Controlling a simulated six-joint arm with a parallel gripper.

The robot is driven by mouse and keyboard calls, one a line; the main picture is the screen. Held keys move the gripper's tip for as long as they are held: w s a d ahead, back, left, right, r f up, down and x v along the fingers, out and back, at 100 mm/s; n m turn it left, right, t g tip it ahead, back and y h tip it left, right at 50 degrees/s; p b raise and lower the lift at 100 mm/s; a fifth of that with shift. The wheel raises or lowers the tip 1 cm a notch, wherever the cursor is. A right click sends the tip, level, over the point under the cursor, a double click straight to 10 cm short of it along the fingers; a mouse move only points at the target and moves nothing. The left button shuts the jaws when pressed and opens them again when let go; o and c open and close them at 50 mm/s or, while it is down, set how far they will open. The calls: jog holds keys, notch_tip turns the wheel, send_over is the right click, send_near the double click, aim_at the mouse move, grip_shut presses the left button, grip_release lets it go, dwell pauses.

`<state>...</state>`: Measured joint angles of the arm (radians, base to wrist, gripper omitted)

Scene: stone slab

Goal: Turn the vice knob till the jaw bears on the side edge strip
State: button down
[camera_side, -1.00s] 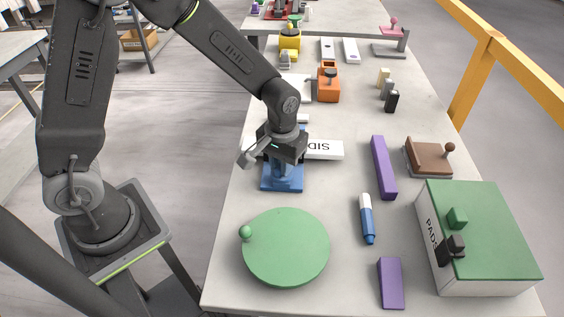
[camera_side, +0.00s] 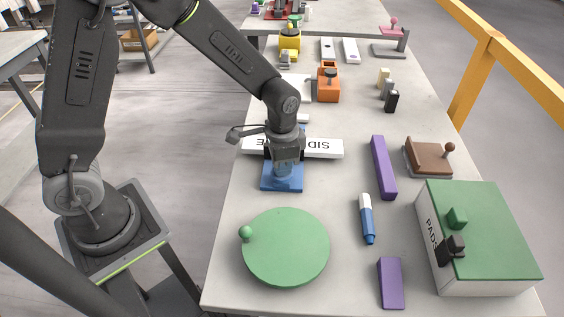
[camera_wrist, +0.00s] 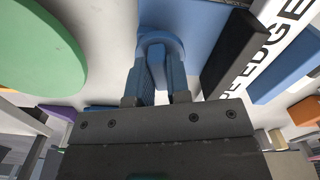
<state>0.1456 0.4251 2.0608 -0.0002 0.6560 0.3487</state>
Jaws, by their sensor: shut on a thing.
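The blue vice (camera_side: 282,185) stands on the slab below my gripper (camera_side: 284,163). My gripper, also in the wrist view (camera_wrist: 157,88), points down and is shut on the blue vice knob (camera_wrist: 160,42). The white side edge strip (camera_side: 325,149) lies across the vice, with black lettering partly hidden by my gripper. In the wrist view the strip (camera_wrist: 283,42) runs between a dark jaw block (camera_wrist: 232,52) and a blue block (camera_wrist: 286,72). The dark jaw is very close beside the strip; I cannot tell whether they touch.
A green disc (camera_side: 286,247) with a small ball lies in front of the vice. Purple bars (camera_side: 383,167), a blue-and-white marker (camera_side: 367,220) and a green-topped box (camera_side: 490,230) stand to the right. An orange block (camera_side: 328,86) is behind. Bare slab lies between them.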

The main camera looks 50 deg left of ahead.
jog(key=shift+m, duration=0.4)
jog(key=shift+r, duration=0.1)
jog(key=c, duration=1.1)
grip_release()
notch_tip(320, 180, up, 14)
jog(key=shift+f, duration=0.1)
jog(key=s+a+r+n+t, duration=0.1)
jog(key=s+r+n+t, duration=0.1)
jog(key=s, duration=0.3)
jog(key=s+a+r+n+t, duration=0.1)
jog(key=s+a+r+n, duration=0.1)
jog(key=s, duration=0.3)
jog(key=s+a+r+n+t, duration=0.2)
jog(key=s, duration=0.4)
jog(key=shift+a+t, duration=0.25)
jog(key=shift+t, duration=0.05)
